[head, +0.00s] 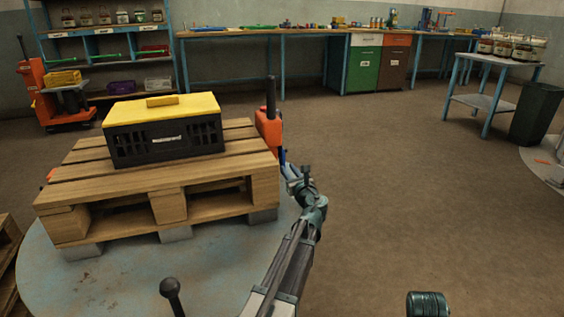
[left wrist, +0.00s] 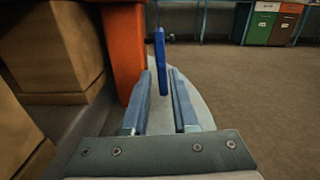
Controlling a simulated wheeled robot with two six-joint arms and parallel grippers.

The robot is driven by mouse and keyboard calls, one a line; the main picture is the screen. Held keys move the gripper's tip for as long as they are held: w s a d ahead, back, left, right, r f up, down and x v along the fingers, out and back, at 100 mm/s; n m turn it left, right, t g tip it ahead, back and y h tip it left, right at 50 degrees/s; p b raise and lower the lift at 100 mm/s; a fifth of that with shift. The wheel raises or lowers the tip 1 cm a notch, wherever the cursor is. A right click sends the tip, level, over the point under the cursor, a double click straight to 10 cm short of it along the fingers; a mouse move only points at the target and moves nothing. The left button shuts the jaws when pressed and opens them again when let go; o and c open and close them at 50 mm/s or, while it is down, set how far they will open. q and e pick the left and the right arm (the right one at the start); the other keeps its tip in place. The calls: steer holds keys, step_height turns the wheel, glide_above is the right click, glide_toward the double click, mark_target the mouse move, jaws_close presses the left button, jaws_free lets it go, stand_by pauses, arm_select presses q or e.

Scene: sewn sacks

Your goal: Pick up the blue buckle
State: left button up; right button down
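The blue buckle (left wrist: 161,58) stands upright as a narrow blue strip in the left wrist view. In the head view only a small blue part of it (head: 283,157) shows at the pallet's right side, below the orange body of a strap or jack. My left gripper (left wrist: 160,78) is open, its two blue-grey fingers parallel. The buckle lies ahead, in line with the gap between the fingertips; whether it is between them I cannot tell. In the head view my left gripper (head: 288,168) is close to the buckle and partly hidden by its wrist.
The wooden pallet (head: 165,187) stands left of my left gripper and carries a black crate with a yellow lid (head: 160,125). The orange part (head: 268,130) with a black handle rises close beside the gripper. Open floor (head: 420,170) lies to the right.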

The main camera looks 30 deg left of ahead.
mark_target(284, 164)
arm_select(q)
steer(key=x, duration=0.5)
steer(key=shift+d+f, duration=0.1)
steer(key=shift+f, duration=0.15)
jaws_close()
